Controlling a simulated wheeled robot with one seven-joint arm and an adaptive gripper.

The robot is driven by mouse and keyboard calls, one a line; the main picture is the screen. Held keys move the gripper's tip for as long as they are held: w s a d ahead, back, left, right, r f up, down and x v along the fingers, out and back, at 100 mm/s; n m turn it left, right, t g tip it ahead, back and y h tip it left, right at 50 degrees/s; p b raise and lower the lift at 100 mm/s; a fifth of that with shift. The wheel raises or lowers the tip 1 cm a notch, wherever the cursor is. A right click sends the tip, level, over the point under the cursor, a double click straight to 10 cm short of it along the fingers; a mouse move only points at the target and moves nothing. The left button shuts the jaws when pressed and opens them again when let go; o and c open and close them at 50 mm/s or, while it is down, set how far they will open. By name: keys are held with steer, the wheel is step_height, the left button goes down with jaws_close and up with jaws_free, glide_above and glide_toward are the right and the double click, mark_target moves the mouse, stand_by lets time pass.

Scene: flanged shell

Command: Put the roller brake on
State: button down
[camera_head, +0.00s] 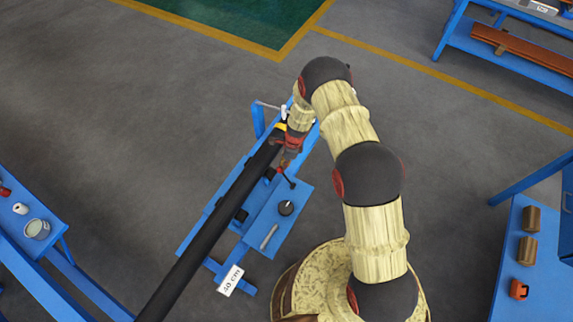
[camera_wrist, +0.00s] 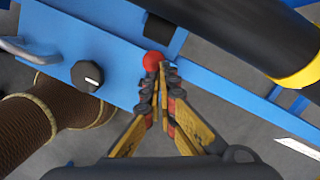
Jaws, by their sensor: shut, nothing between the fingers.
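A long black shell (camera_head: 215,232) with a yellow band (camera_head: 281,127) lies along the blue stand (camera_head: 296,202). The shell also shows at the upper right of the wrist view (camera_wrist: 245,30). A red ball (camera_wrist: 152,60), which looks like a lever's knob, is right at my fingertips in the wrist view; its stem is hidden. My gripper (camera_wrist: 161,69) is shut and empty, its tips beside or touching the ball; I cannot tell which. In the head view my gripper (camera_head: 287,162) is low over the stand beside the shell.
A black dial (camera_head: 286,208) with a white mark and a grey bar handle (camera_head: 268,237) sit on the stand. A "40 cm" label (camera_head: 230,281) is at its near end. Blue tables stand left (camera_head: 62,245) and right (camera_head: 508,255).

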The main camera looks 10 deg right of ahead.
steer(key=shift+d+r, duration=0.1)
stand_by(0.3)
steer(key=w+r+p, duration=0.1)
steer(key=w+r, duration=0.2)
steer(key=r, duration=0.8)
steer(key=shift+w+d, duration=0.15)
steer(key=shift+d, duration=0.1)
